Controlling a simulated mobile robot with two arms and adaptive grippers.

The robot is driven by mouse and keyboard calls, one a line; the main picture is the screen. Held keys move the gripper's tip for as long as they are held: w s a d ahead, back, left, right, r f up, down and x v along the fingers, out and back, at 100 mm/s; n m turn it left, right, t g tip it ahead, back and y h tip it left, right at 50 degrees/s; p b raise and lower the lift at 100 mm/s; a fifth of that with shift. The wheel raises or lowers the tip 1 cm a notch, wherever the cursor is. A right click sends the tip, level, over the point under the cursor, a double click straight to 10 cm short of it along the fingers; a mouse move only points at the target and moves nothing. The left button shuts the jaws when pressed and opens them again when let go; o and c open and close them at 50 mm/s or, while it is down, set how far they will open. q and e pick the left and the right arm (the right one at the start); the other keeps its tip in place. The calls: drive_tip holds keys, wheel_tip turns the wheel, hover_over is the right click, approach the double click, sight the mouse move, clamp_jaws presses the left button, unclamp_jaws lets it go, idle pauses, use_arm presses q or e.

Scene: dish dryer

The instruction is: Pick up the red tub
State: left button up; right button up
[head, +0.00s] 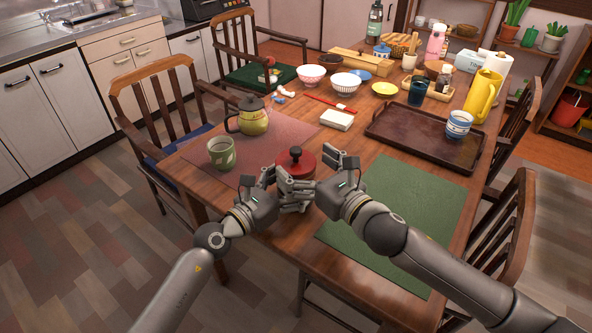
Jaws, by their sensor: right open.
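The red tub (302,158) is round, with a dark knob on top, and stands upright on the wooden table near its front edge. My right gripper (318,172) is open at the tub's right front side, its fingers spread close to the tub. My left gripper (259,181) is at the tub's left front side; its fingers overlap the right gripper's in the picture, and its opening is unclear. The two grippers hide the tub's lower front. I cannot tell whether either one touches it.
A green cup (221,153) and a yellow-green teapot (253,117) stand left of the tub on a reddish mat (285,133). A green mat (420,195) lies bare at right. A brown tray (400,128) carries a striped cup (459,124). Chairs flank the table.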

sight(298, 159)
drive_tip(key=x, duration=0.3)
drive_tip(key=shift+w, duration=0.1)
drive_tip(key=c, duration=1.2)
